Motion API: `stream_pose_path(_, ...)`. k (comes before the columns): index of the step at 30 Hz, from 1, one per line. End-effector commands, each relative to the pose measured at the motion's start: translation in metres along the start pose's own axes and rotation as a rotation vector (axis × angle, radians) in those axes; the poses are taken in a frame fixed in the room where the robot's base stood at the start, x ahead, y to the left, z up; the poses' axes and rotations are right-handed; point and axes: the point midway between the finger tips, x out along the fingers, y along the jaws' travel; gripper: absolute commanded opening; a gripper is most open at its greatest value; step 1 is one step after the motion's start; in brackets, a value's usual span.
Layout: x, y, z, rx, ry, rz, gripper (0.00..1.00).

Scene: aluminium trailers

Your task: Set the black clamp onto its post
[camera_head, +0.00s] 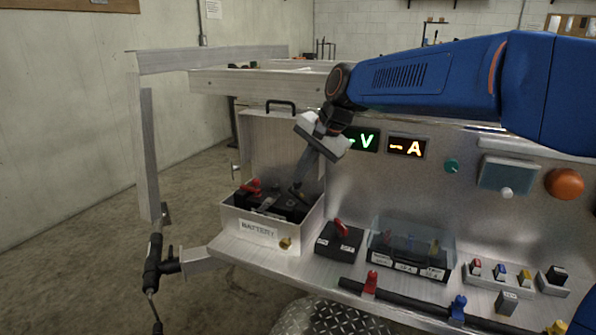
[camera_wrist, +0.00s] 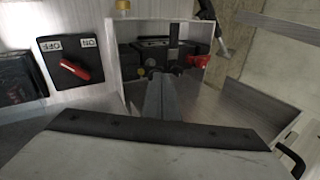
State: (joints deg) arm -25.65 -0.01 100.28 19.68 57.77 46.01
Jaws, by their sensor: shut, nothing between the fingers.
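The open battery box (camera_head: 258,231) stands at the left end of the bench, with a dark battery (camera_head: 268,204) inside. A red clamp (camera_head: 250,187) is at the battery's left in the head view, and it also shows in the wrist view (camera_wrist: 197,61). A dark upright piece that looks like the black clamp (camera_wrist: 174,42) stands beside it in the wrist view. I cannot tell whether it sits on its post. My gripper (camera_head: 299,184) points down into the box with its fingers shut and empty. In the wrist view the fingertips (camera_wrist: 159,78) are close to the battery.
The raised lid (camera_head: 270,140) with a black handle stands behind the battery. A black switch with a red lever (camera_head: 338,238) is right of the box, then a clear-covered fuse block (camera_head: 410,255). Voltage and current displays are behind.

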Motion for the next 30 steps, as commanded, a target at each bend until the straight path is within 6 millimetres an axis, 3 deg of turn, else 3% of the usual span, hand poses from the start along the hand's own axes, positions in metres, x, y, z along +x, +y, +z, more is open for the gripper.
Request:
stream_pose_path(17,-0.01,0.003,-0.003,0.001,0.001,-0.002,0.0)
stream_pose_path(23,-0.042,0.003,-0.009,0.002,0.003,-0.003,0.0)
stream_pose_path(30,-0.085,-0.018,-0.005,0.0,0.001,-0.003,0.0)
